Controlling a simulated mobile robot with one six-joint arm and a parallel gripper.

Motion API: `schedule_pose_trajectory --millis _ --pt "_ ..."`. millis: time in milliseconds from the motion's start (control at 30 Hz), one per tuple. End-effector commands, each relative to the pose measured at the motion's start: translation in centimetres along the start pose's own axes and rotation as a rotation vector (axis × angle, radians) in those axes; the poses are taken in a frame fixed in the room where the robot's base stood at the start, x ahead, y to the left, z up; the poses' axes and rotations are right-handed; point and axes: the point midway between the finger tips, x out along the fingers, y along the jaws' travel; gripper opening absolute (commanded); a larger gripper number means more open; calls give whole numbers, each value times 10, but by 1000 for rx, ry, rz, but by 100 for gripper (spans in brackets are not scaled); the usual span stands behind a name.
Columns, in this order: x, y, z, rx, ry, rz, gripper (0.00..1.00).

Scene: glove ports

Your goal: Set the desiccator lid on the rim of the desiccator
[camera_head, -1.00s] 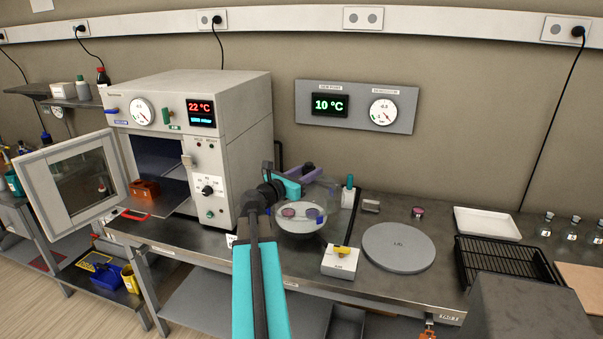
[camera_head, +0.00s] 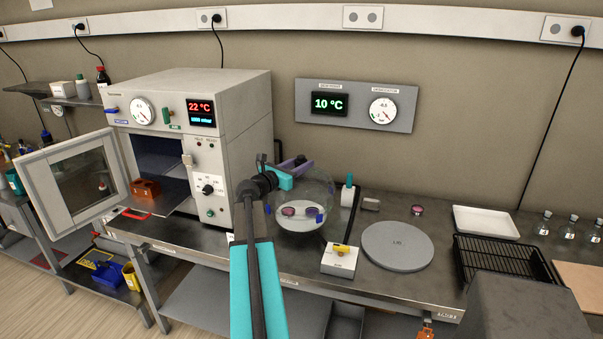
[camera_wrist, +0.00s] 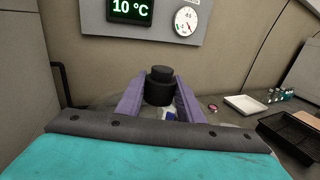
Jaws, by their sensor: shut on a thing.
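The desiccator (camera_head: 300,229) is a clear round bowl on the bench, right of the oven, with small dishes inside. The desiccator lid (camera_head: 321,184) is a clear dome with a black knob (camera_wrist: 160,86). My gripper (camera_head: 303,161) has its purple fingers shut on the knob; in the wrist view the fingers (camera_wrist: 158,101) flank it. The dome appears over the bowl, upright or nearly so. The clear glass outlines overlap, so I cannot tell whether the lid touches the rim. Most of the dome is hidden in the wrist view.
A round grey pad marked LID (camera_head: 398,247) lies empty to the right. A white tray (camera_head: 486,222) and black rack (camera_head: 505,262) lie right.

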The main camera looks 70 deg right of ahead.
Motion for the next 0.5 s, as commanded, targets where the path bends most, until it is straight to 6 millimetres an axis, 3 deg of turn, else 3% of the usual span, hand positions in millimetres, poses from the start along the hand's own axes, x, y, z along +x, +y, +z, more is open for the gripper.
schedule_pose_trajectory --millis 233,500 --pt "0 0 -2 -2 -2 0 0" --pt "0 0 -24 -3 -1 0 0"
